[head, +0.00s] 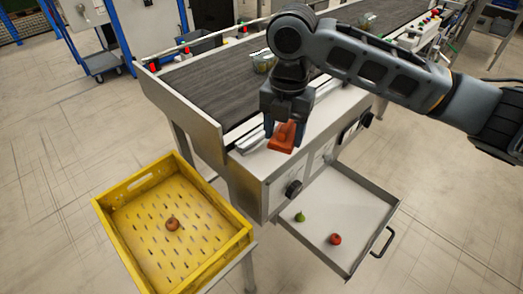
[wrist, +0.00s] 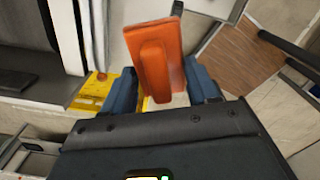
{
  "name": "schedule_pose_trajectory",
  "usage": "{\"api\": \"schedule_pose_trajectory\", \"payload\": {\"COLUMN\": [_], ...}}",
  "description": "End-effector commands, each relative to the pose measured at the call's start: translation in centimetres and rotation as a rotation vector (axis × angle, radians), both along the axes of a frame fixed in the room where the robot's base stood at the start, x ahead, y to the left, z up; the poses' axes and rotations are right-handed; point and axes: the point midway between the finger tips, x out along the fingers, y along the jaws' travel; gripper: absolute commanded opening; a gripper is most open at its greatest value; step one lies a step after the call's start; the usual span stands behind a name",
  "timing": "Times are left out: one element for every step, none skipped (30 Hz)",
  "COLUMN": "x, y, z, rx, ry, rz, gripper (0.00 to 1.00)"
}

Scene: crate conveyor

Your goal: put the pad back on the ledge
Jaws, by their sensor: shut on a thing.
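The pad is an orange-red block with a raised grip (head: 283,136); it also shows in the wrist view (wrist: 154,58). My gripper (head: 284,126) is shut on it, with a blue finger on each side in the wrist view (wrist: 161,86). The pad is tilted in the head view, in front of the pale ledge (head: 325,106) along the conveyor's near side. Whether it touches the ledge I cannot tell. My gripper and arm hide part of the ledge and belt.
A yellow crate (head: 122,192) with one brownish-red fruit (head: 172,224) stands at lower left. An open drawer (head: 352,196) below the ledge holds a green fruit (head: 300,217) and a red one (head: 335,239). Glassy items (head: 263,62) sit on the dark belt (head: 215,84).

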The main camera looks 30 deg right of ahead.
Motion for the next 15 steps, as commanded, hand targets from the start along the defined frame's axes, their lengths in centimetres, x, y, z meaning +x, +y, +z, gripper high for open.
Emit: {"api": "schedule_pose_trajectory", "payload": {"x": [0.4,0.6,0.9,1.1,1.2,1.4,1.5,1.6,1.7,1.8,1.8,1.8,1.8,1.8,1.8], "y": [1.1,1.6,2.2,2.7,3.0,3.4,3.6,3.9,4.0,4.1,4.2,4.2,4.2,4.2,4.2], "z": [-0.5,-0.8,-1.3,-1.5,-1.8,-2.1,-2.3,-2.4,-2.6,-2.7,-2.8,-3.0,-3.2,-3.4,-3.8], "rx": [0.0,0.0,0.0,0.001,0.001,0.0,0.0,0.0,0.001,0.001,0.001,0.0,-0.001,0.0,0.001], "ry": [0.001,0.001,0.003,0.002,0.002,0.001,0.0,0.0,-0.001,-0.001,-0.001,0.0,0.001,0.001,0.001], "rz": [0.002,0.003,0.002,0.002,0.001,-0.001,-0.001,-0.001,-0.001,-0.002,-0.003,-0.003,-0.003,-0.004,-0.004], "gripper": [0.34,0.34,0.34,0.34,0.34,0.34,0.34,0.34,0.34,0.34,0.34,0.34,0.34,0.34,0.34]}}
